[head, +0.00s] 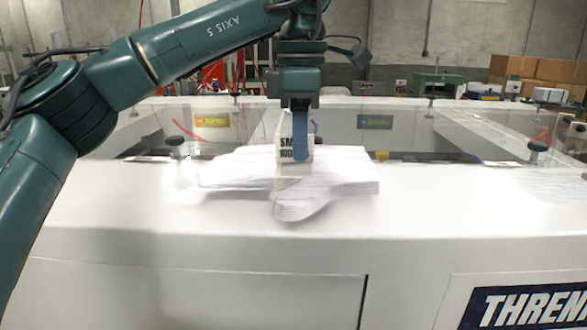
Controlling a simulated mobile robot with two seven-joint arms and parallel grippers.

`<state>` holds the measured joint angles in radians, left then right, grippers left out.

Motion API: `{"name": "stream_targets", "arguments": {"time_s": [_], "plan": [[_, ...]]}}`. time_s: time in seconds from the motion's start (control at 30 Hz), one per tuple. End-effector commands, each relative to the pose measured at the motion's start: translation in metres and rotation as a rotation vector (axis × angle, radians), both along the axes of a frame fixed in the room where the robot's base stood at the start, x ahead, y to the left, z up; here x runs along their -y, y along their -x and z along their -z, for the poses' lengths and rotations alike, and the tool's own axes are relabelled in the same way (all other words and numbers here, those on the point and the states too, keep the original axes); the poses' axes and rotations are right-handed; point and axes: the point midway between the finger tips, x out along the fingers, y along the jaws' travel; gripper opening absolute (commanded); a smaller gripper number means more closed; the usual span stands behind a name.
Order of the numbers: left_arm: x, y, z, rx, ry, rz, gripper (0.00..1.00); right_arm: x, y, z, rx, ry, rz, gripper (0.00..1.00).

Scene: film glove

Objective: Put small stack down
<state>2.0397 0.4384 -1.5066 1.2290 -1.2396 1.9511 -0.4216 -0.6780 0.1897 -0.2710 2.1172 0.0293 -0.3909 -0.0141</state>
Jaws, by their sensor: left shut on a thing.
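A small stack of white sheets (345,172), shaped like a glove with a rounded part pointing toward me, is in the middle of the head view. My left gripper (296,158) comes down from above and is shut on the stack near its middle. A white block with black lettering shows beside the blue finger. The stack is low over the white machine top (130,215); I cannot tell whether it touches the surface. Its edges look slightly blurred. My right gripper is not in view.
Behind the stack are clear panels with black knobs (537,147) and recessed openings. The white top is clear to the left and in front. Cardboard boxes (540,70) stand at the back right. A dark sign (525,308) is on the front face.

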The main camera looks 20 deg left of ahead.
Motion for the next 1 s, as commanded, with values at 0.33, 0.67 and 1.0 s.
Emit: {"name": "stream_targets", "arguments": {"time_s": [0.33,0.67,1.0], "plan": [[0.000,0.000,0.038,-0.001,0.000,0.000,0.00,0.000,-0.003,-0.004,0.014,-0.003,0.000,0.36],[0.000,0.000,0.042,0.000,0.001,0.001,0.00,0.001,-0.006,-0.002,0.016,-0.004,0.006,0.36],[0.000,0.000,0.041,0.000,0.000,0.000,0.30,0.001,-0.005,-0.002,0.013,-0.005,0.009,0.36]]}}
